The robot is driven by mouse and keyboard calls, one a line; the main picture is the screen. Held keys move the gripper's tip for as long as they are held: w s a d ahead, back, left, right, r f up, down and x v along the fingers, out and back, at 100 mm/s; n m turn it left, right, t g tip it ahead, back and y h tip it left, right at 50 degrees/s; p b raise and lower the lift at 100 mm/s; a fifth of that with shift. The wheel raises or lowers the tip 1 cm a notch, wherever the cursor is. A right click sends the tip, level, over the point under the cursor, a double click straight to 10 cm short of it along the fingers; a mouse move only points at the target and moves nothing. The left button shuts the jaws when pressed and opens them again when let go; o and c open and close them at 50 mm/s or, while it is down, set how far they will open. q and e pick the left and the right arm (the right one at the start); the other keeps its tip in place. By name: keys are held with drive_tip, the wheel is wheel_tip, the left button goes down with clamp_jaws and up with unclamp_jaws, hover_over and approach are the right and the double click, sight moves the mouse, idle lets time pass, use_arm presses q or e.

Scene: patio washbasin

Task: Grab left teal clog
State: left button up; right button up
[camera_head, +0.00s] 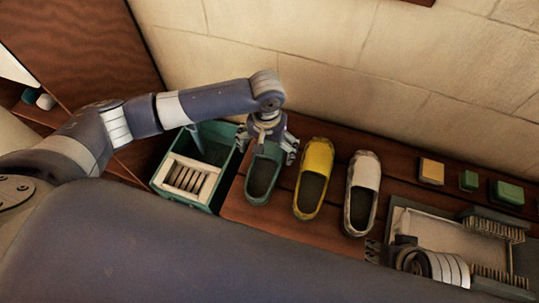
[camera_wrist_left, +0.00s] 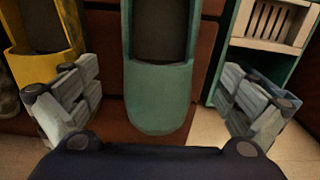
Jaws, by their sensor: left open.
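The teal clog (camera_head: 262,178) lies on the dark wooden bench, just right of the green crate, with its dark opening facing up. It is the only teal clog in view. My left gripper (camera_head: 267,150) is open above its far, rounded end. In the left wrist view the clog (camera_wrist_left: 160,98) lies between the two spread fingers of my left gripper (camera_wrist_left: 160,103), with a gap on both sides. My right gripper (camera_head: 374,251) shows only partly at the lower right, beside a tray; its jaws are not clear.
A yellow clog (camera_head: 313,176) and a white clog (camera_head: 361,192) stand right of the teal one. The green crate (camera_head: 221,134) holds a white slatted piece (camera_head: 187,180). Blocks (camera_head: 431,171) and a tray with brushes (camera_head: 440,235) lie further right. A stone wall (camera_head: 330,70) stands behind.

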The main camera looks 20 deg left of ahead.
sight(267, 160)
use_arm(q)
drive_tip(key=shift+f, duration=0.35)
use_arm(e)
drive_tip(key=shift+w+f, duration=0.15)
drive_tip(key=shift+w, duration=0.1)
use_arm(q)
wheel_tip(267, 160, down, 4)
drive_tip(key=shift+f+b, duration=0.2)
drive_tip(key=shift+b, duration=1)
drive_tip(key=shift+f, duration=0.1)
drive_tip(key=c, duration=1.3)
use_arm(e)
drive_tip(key=w+a+r+t+y, duration=0.1)
drive_tip(key=w+a+r+t, duration=0.2)
drive_tip(key=w, duration=0.7)
drive_tip(key=r+t, duration=0.1)
drive_tip(key=t, duration=0.1)
drive_tip(key=shift+w+a+r+t, duration=0.2)
drive_tip(key=shift+t, duration=0.2)
